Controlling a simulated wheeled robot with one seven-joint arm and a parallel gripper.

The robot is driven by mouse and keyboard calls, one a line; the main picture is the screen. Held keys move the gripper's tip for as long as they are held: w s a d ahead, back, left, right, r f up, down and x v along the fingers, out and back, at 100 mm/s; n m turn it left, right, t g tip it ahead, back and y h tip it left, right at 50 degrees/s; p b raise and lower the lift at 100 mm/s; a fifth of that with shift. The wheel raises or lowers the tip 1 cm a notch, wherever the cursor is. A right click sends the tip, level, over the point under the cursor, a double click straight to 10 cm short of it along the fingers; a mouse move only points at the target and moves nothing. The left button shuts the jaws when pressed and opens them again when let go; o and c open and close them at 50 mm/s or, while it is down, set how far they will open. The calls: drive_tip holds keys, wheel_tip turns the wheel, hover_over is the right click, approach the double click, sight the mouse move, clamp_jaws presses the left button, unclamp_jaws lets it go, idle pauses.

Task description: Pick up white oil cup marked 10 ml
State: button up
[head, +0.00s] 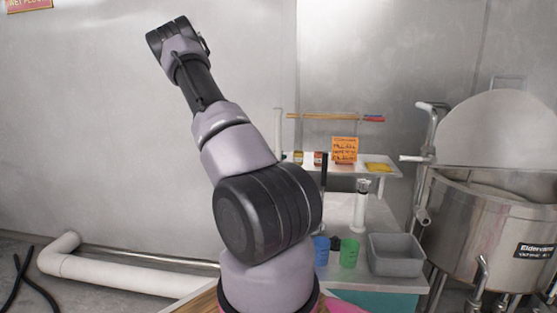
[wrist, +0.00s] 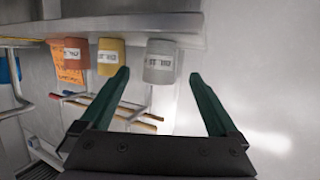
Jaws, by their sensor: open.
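The white oil cup (wrist: 158,72) appears pale grey-white in the wrist view, with a label too small to read surely. This view looks upside down, so the cup seems to hang from the shelf band along the top. My gripper (wrist: 158,76) is open, with two dark green fingers and nothing between its pads. The cup appears in the gap between the fingertips, seemingly beyond them; the exact distance cannot be told. A yellow cup (wrist: 111,66) and an orange cup (wrist: 78,48) stand beside it. In the head view my gripper and the white cup are not seen.
A white shelf (head: 378,172) carries small jars (head: 318,158), an orange note (head: 344,150) and a yellow item (head: 379,167). Below are a blue cup (head: 321,250), a green cup (head: 349,252) and a grey bin (head: 396,262). A large steel kettle (head: 480,225) stands right.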

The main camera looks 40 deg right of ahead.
drive_tip(key=x, duration=0.7)
drive_tip(key=shift+d+f, duration=0.3)
drive_tip(key=shift+d, duration=0.05)
drive_tip(key=c, duration=1.4)
